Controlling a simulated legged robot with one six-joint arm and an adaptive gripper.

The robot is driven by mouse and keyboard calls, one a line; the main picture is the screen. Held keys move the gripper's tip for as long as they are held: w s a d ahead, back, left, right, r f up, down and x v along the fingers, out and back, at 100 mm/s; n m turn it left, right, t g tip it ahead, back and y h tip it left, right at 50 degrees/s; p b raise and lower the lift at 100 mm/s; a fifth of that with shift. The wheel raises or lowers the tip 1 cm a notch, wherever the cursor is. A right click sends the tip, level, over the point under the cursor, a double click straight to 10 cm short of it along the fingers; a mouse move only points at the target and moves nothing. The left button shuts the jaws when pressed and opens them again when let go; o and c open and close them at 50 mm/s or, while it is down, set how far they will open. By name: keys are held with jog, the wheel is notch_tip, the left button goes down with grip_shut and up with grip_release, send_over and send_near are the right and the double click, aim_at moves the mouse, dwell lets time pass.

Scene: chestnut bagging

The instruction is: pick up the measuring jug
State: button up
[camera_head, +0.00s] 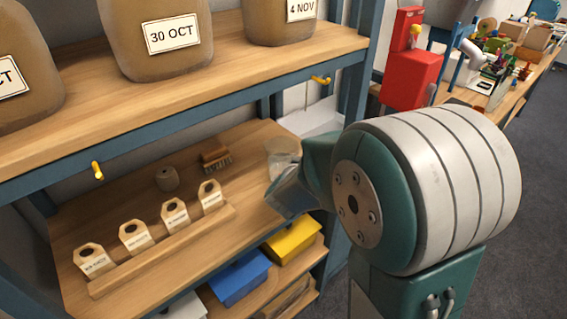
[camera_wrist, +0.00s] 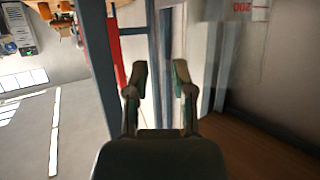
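The measuring jug (camera_head: 282,152) is clear and pale. In the head view it is at the right end of the middle wooden shelf, partly hidden behind my arm. In the wrist view the jug (camera_wrist: 238,38) is at the top right, cut off by the frame edge, with an upside-down 200 mark in red. My gripper (camera_wrist: 160,74) has its two fingers apart with nothing between them. The jug lies to the right of the fingers in that view, outside the gap. In the head view my arm hides most of the gripper.
Several labelled tags (camera_head: 135,236) stand in a wooden rack on the shelf. A brush (camera_head: 215,157) and a small brown pot (camera_head: 167,179) lie behind them. The upper shelf (camera_head: 230,84) with large dated sacks (camera_head: 160,45) overhangs. Blue posts (camera_head: 357,70) stand close to the jug.

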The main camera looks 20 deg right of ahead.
jog(key=x, duration=0.4)
jog(key=shift+w+d, duration=0.15)
jog(key=shift+d, duration=0.25)
jog(key=shift+w+f, duration=0.15)
jog(key=shift+w, duration=0.25)
jog(key=c, duration=0.4)
jog(key=shift+d, duration=0.1)
grip_shut()
